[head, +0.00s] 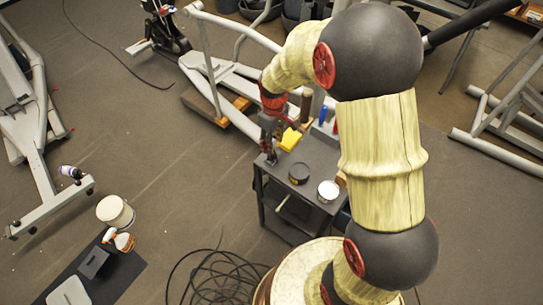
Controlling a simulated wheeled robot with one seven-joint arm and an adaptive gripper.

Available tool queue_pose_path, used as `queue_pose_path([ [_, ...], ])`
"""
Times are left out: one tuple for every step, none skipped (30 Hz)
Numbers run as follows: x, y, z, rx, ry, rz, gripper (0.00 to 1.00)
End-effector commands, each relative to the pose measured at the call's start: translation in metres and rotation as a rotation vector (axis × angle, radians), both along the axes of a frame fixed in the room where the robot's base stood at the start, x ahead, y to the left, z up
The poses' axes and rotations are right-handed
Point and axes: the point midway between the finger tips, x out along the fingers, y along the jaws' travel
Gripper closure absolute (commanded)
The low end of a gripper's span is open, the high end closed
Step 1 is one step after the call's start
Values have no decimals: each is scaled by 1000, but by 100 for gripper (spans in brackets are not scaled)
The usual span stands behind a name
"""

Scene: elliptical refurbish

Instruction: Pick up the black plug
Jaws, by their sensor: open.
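My gripper (271,156) points down at the left edge of the small dark cart (323,157), just left of a yellow object (290,139). It is small in the view, and I cannot make out anything between its fingers. I cannot pick out the black plug with certainty. A dark round object (299,174) lies on the cart top, to the right of and nearer than my gripper, apart from it. A black cable (212,272) lies coiled on the floor in front of the cart; no plug end can be made out on it.
A white-topped round can (328,191) and blue- and red-handled tools stand on the cart. Grey exercise-machine frames (228,72) stand behind and at far left (40,130). A white bucket (115,211) and spray bottle (124,241) stand lower left. The floor left of the cart is clear.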

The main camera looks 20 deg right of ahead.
Motion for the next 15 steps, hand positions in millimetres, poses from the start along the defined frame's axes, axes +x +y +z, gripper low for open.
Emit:
queue_pose_path([
  [0,0,-7,0,4,2,58],
  [0,0,-10,0,5,2,58],
  [0,0,-15,0,5,2,58],
  [0,0,-18,0,4,2,58],
  [0,0,-21,0,4,1,58],
  [0,0,-25,0,4,1,58],
  [0,1,-26,0,4,1,58],
  [0,1,-28,0,4,1,58],
  [1,1,-30,1,3,1,58],
  [2,1,-32,1,3,1,58],
  [2,2,-35,1,3,1,58],
  [3,2,-40,0,4,1,58],
  [4,3,-44,0,4,1,58],
  [5,4,-49,0,4,1,58],
  [6,5,-55,0,4,1,58],
])
